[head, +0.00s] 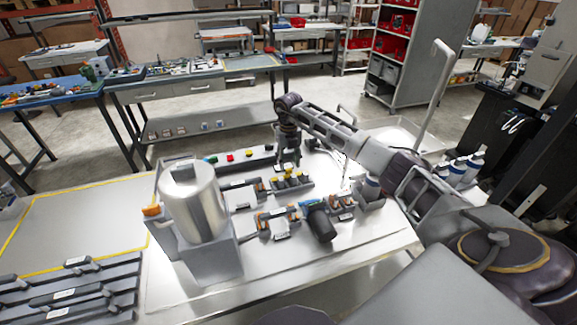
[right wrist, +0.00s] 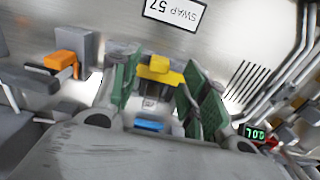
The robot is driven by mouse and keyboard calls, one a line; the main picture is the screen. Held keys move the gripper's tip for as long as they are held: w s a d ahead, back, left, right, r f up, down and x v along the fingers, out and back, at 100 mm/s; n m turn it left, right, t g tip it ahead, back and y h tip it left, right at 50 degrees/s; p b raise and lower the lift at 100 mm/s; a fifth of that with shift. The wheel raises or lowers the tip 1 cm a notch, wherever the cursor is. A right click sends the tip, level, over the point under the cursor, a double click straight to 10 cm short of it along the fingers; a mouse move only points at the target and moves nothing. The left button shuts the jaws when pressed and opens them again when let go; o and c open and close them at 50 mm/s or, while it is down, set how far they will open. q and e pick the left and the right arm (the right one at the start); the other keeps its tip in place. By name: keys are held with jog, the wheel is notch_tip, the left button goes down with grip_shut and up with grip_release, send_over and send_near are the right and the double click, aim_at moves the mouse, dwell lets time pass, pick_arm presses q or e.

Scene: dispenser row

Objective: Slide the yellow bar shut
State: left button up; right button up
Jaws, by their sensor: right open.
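The yellow bar (right wrist: 158,72) shows in the right wrist view as a short yellow piece on a grey mount, between the green pads of my right gripper (right wrist: 160,88). The pads stand apart on either side of it, and I cannot tell whether either one touches it. In the head view my right gripper (head: 289,162) points down over the row of small fixtures, with yellow pieces (head: 290,174) just below it. Part of the bar's mount is hidden by the gripper. My left gripper does not show.
A large silver cylinder (head: 193,202) stands to the left on the table. A black bottle (head: 321,222) lies tilted in front of the fixtures. A dark strip with coloured buttons (head: 230,157) runs behind. In the wrist view an orange piece (right wrist: 61,60) sits at left.

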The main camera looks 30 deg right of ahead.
jog(key=shift+f, duration=1.55)
grip_shut()
